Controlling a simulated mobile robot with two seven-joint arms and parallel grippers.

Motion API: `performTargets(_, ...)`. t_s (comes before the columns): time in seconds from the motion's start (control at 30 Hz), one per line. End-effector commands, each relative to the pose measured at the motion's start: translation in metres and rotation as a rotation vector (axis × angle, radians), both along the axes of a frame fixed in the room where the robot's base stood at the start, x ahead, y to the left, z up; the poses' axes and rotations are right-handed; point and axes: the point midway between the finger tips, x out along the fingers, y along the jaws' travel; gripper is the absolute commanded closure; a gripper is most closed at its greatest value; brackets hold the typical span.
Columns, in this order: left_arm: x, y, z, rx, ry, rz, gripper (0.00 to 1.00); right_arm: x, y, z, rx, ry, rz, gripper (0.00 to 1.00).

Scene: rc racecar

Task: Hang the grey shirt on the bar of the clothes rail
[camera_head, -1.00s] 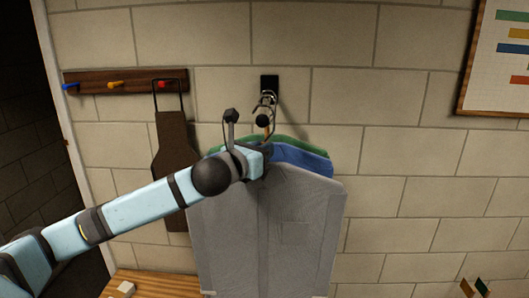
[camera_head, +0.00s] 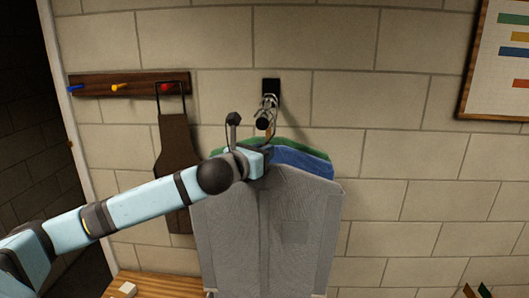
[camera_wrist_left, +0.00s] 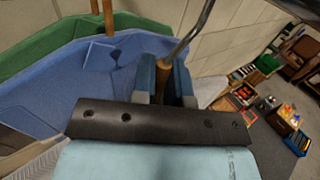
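The grey shirt (camera_head: 268,232) hangs upright on a hanger in front of the wall. My left gripper (camera_head: 266,157) is at its collar, shut on the hanger's neck (camera_wrist_left: 163,68). The hanger's metal hook (camera_wrist_left: 196,32) rises out of the top of the wrist view. The clothes rail's bar (camera_head: 263,122) sticks out from a black wall plate (camera_head: 271,84) and ends in a dark knob just above the gripper. I cannot tell whether the grey shirt's hook is over the bar. My right gripper is out of view.
A blue shirt (camera_head: 305,161) and a green shirt (camera_head: 312,145) hang behind the grey one, close to it. A brown apron (camera_head: 177,145) hangs from a peg board (camera_head: 100,84) at the left. A wooden bench (camera_head: 150,284) is below.

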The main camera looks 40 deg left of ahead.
Motion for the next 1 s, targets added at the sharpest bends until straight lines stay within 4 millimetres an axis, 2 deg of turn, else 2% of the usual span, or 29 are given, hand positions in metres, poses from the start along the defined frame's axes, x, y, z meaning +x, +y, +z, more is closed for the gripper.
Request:
performTargets(0.03, 0.0, 0.0, 0.001, 0.0, -0.002, 0.0, 0.76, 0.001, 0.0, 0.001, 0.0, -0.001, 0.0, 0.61)
performTargets(0.1, 0.0, 0.0, 0.001, 0.0, -0.002, 0.0, 0.59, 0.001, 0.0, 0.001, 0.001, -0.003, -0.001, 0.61)
performTargets(0.13, 0.0, 0.0, 0.001, 0.0, -0.002, 0.0, 0.57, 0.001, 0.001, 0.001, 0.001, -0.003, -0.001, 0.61)
performTargets(0.47, -0.004, 0.0, -0.001, 0.001, 0.001, 0.0, 0.57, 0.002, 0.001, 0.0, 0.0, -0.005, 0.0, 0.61)
performTargets(0.57, -0.014, 0.0, -0.002, 0.003, 0.001, -0.001, 0.57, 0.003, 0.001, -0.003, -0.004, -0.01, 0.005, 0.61)
performTargets(0.73, -0.045, 0.002, -0.004, 0.007, 0.002, 0.0, 0.57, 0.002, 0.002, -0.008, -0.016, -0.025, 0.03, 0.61)
performTargets(1.0, -0.089, 0.002, -0.003, 0.008, 0.001, 0.001, 0.57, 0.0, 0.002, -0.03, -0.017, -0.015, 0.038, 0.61)
